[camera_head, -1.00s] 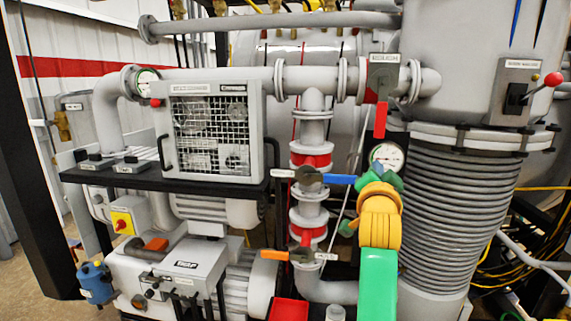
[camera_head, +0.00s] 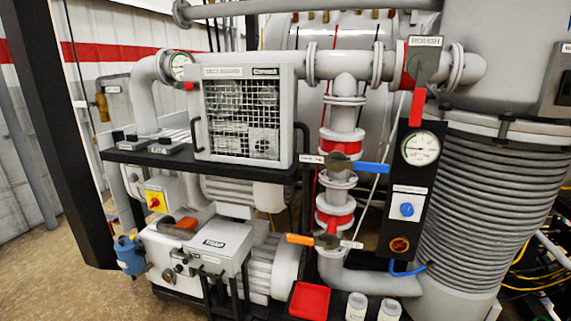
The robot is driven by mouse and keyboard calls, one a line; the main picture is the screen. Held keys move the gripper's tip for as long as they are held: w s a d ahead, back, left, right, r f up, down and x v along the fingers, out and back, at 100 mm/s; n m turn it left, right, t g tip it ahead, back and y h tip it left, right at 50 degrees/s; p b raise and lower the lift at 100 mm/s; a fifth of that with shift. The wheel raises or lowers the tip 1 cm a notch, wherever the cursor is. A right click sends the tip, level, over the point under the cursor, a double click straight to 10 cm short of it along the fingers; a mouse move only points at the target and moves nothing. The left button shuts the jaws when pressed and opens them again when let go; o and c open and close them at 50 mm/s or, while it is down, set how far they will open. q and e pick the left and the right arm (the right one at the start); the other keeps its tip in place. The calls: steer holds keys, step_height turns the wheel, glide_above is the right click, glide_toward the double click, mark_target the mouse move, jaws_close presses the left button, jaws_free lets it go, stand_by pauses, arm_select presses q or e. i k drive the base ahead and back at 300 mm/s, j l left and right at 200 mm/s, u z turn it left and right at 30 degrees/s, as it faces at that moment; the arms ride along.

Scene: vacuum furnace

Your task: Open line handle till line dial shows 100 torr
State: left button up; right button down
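A blue handle (camera_head: 372,168) sticks out to the right from a valve on the vertical pipe, nearly level. An orange handle (camera_head: 300,239) points left from the valve below it. A red handle (camera_head: 417,108) hangs down from the valve under the ROUGH sign. The small tags by the blue and orange handles are too small to read, so I cannot tell which is the line handle. A round white dial (camera_head: 420,148) tops a black panel, and another dial (camera_head: 181,66) sits at the upper left pipe elbow. Their readings are unclear. Neither gripper is in view.
A belt guard cage (camera_head: 242,115) and a red tray (camera_head: 309,300) are at left and below.

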mark_target(76, 105)
steer(key=u, duration=1.25)
